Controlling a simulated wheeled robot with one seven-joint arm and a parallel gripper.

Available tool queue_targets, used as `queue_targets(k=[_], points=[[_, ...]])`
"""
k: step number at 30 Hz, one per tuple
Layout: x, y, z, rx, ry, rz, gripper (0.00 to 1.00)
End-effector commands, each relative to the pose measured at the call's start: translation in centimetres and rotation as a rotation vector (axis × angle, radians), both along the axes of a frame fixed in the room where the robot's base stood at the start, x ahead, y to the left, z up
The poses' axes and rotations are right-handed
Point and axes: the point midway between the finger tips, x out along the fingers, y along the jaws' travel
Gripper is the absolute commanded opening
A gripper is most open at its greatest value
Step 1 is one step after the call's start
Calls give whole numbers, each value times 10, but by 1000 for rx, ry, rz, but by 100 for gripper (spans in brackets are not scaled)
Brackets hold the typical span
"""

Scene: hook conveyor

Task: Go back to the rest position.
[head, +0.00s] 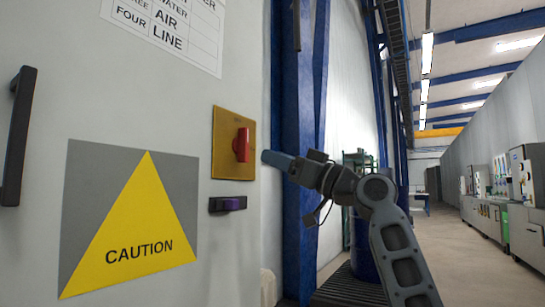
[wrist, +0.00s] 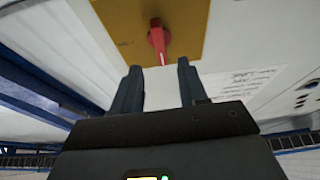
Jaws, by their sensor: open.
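My gripper (head: 272,158) is raised in front of the cabinet, just right of the red rotary switch (head: 241,145). In the wrist view my gripper (wrist: 159,72) has its two fingers apart with nothing between them. The red switch (wrist: 157,38) shows beyond the fingertips, and a gap appears between it and them. The switch sits on a yellow plate (head: 225,165), its handle upright in the head view. My arm reaches in from the lower right.
The cabinet has a black handle (head: 17,135), a caution sign (head: 175,238) and a small dark latch (head: 228,203). A blue column (head: 298,215) and a blue barrel (head: 361,255) stand behind my arm. The aisle floor (head: 470,270) at right is clear.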

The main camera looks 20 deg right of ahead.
Motion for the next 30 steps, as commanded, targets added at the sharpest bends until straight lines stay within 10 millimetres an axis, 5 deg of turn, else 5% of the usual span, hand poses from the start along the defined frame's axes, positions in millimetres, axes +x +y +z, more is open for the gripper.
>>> queue_targets(k=[11, 15, 17, 23, 30], points=[[0, 0, 0, 0, 0, 0, 43], [2, 0, -16, 13, 17, -10, 43], [4, -1, -35, 30, 35, -25, 43], [3, 0, -135, 109, 133, -108, 43], [-26, 5, -256, 182, 249, -226, 43]])
